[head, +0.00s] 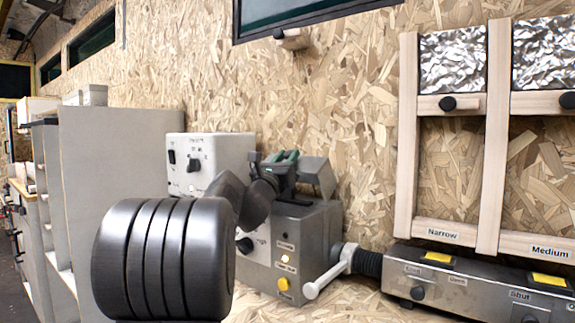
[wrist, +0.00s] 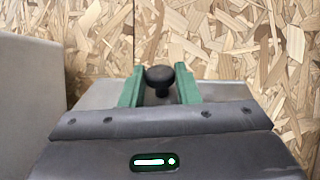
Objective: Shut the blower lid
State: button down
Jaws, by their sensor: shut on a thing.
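The blower (head: 312,222) is a grey box with a lit lamp and a yellow button, standing against the chipboard wall. A grey slanted piece (head: 319,176), which looks like its lid, shows at its top behind my gripper. How far the lid stands open is hard to tell. My gripper (head: 286,157), with green fingers, is at the top of the blower. In the wrist view, a round black knob (wrist: 160,77) sits between the green fingers (wrist: 160,90), with a grey surface (wrist: 100,95) behind and below it. My gripper is shut on the knob; the contact itself is not clear.
A white control box (head: 205,155) stands behind my arm. A white lever (head: 328,274) and black hose (head: 369,263) join the blower to a grey duct (head: 470,285) at right. Wooden frames (head: 408,140) rise above it. Grey cabinets (head: 110,150) stand at left.

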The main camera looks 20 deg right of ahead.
jog(key=shift+f, duration=0.1)
dwell(0.3)
jog(key=c, duration=1.1)
grip_release()
jog(key=v, duration=1.4)
jog(key=shift+b, duration=0.35)
jog(key=shift+w, duration=0.1)
jog(key=p+x, duration=0.1)
jog(key=x, duration=1.3)
